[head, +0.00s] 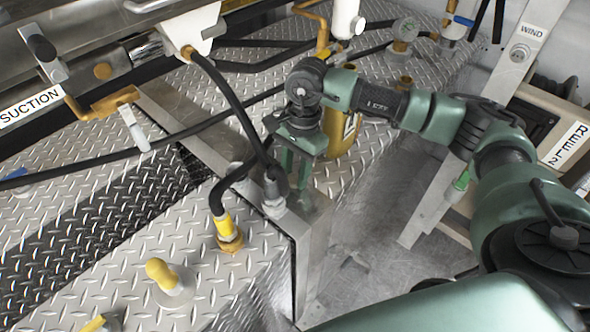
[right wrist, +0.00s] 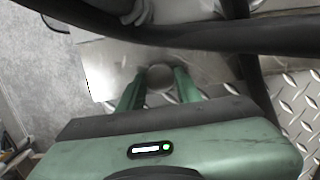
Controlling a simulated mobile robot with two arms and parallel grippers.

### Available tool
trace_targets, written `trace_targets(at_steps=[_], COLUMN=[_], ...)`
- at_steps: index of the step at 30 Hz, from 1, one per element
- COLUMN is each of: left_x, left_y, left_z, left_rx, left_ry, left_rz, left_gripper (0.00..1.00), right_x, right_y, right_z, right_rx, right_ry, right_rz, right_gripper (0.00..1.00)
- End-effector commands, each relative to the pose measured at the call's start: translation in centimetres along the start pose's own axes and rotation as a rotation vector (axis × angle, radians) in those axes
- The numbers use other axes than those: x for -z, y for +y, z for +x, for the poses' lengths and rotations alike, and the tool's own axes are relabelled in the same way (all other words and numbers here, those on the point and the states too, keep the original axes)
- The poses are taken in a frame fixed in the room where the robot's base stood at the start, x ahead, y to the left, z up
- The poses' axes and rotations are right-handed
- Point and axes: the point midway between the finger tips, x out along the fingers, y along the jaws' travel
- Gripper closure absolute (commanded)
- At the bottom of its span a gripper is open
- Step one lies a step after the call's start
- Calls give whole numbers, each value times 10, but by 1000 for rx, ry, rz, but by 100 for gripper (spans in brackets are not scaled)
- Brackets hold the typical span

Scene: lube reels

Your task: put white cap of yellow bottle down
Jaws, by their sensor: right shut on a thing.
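My right gripper (head: 297,178) points down over the edge of the metal deck, just left of the yellow bottle (head: 343,135). In the head view the cap cannot be made out. The bottle stands behind the gripper, its top partly hidden by my right arm. My left gripper is not in view.
A black hose (head: 238,110) runs down to a fitting beside the right gripper. Another hose ends at a yellow fitting (head: 226,228). A yellow-topped plug (head: 165,278) stands on the diamond-plate deck (head: 60,210). Bare plate lies between the fittings. A REEL 2 box (head: 560,140) is at right.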

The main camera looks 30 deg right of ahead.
Motion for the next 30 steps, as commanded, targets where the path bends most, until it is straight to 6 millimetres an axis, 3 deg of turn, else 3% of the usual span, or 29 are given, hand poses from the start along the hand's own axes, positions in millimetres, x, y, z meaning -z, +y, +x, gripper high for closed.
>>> trace_targets(at_steps=[9, 10, 12, 23, 26, 30], left_x=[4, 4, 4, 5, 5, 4], left_y=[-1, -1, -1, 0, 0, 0], left_z=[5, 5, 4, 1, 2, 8], left_rx=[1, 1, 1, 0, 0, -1], left_ry=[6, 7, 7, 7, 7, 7], left_rz=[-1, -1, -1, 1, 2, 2], left_gripper=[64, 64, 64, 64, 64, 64], right_x=[1, 0, 0, 0, 0, 1], right_y=[0, 0, 0, 0, -1, -2], right_z=[4, 4, 2, 0, -7, -32], right_rx=[1, 1, 1, 1, 3, 7], right_ry=[0, 0, 0, 1, 1, 2], right_rz=[-1, -1, -1, 0, 0, -1], right_gripper=[100, 63, 44, 44, 44, 44])
